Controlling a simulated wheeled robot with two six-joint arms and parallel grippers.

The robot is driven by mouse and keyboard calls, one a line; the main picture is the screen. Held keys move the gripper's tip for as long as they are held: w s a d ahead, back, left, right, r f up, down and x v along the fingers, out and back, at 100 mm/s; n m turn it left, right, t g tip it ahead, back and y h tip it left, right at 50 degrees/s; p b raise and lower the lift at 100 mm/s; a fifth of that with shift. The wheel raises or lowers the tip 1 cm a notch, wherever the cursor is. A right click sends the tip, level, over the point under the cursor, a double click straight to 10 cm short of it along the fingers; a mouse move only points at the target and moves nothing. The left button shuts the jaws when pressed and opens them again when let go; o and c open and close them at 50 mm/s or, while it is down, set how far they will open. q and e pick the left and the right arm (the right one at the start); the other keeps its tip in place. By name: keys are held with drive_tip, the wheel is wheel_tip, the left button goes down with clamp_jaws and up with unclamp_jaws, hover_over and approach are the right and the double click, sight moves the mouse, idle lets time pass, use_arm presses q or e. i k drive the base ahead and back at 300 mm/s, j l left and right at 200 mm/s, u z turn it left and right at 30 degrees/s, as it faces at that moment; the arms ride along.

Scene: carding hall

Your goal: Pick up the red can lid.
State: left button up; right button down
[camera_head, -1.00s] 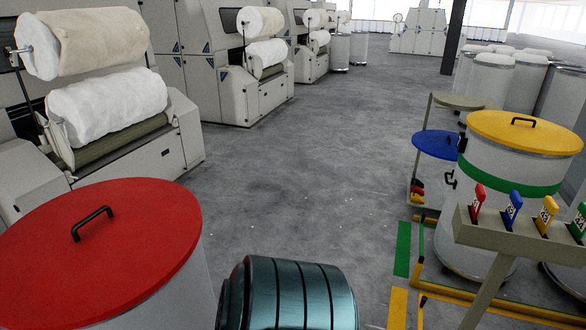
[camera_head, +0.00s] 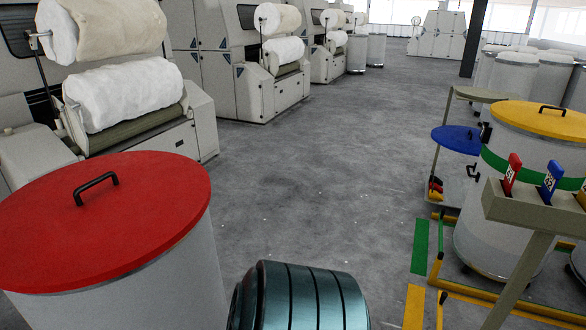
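The red can lid (camera_head: 120,225) is a large round disc with a black bar handle (camera_head: 96,188) on top. It lies on a tall grey-white can (camera_head: 165,285) at the lower left of the head view, close to me. A teal, ribbed part of my own body shows at the bottom centre, to the right of the can. Neither of my grippers is in view.
Carding machines with white rolls (camera_head: 125,92) line the left side. At right stand a can with a yellow lid (camera_head: 545,118), a blue lid (camera_head: 457,139) on a trolley, and a stand with coloured tags (camera_head: 535,205). Grey floor (camera_head: 325,165) between is clear.

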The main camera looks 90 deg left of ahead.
sight(85, 222)
drive_tip(key=u, duration=0.4)
drive_tip(key=j+u, duration=0.15)
drive_tip(key=u, duration=0.6)
drive_tip(key=j+u, duration=0.15)
drive_tip(key=u, duration=0.25)
